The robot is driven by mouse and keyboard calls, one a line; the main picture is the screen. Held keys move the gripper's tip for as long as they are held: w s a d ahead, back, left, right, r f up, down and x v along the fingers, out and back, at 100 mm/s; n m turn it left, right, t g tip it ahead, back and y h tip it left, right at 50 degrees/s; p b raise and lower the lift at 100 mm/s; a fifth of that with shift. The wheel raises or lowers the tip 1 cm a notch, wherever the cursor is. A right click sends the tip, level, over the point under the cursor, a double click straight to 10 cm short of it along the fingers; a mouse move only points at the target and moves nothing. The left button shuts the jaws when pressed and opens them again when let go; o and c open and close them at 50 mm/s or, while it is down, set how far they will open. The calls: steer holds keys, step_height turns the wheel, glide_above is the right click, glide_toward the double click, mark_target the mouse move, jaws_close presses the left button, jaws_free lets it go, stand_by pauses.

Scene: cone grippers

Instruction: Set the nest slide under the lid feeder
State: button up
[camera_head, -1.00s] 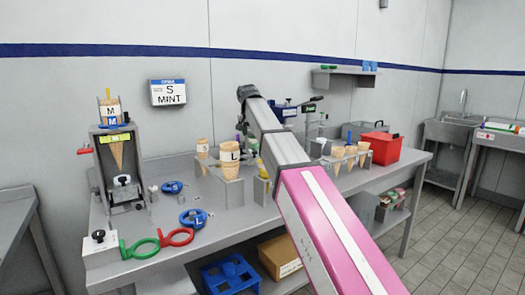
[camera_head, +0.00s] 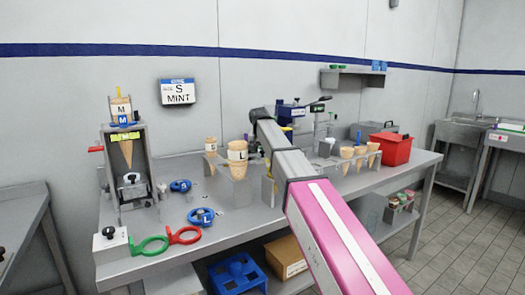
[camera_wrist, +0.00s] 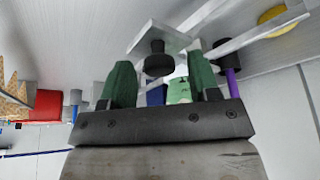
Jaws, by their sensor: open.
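In the wrist view, my gripper (camera_wrist: 160,85) has its two green-padded fingers apart, with nothing clamped between them. A black knob (camera_wrist: 157,60) on a pale metal plate (camera_wrist: 160,37) lies just beyond and between the fingertips; this may be the nest slide's handle, but I cannot tell whether it touches a finger. In the head view my arm hides the gripper. A blue device with a dark lever (camera_head: 292,110) stands behind the arm at the bench's back; it may be the lid feeder. Where the slide sits under it is hidden.
The front middle is fairly clear.

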steer(key=shift+c, duration=0.3)
jaws_close()
steer(key=d, duration=0.1)
steer(key=w+d, duration=0.2)
steer(key=shift+w+d, duration=0.25)
steer(key=shift+d, duration=0.15)
steer(key=shift+o, duration=0.3)
jaws_free()
steer(key=shift+r, duration=0.1)
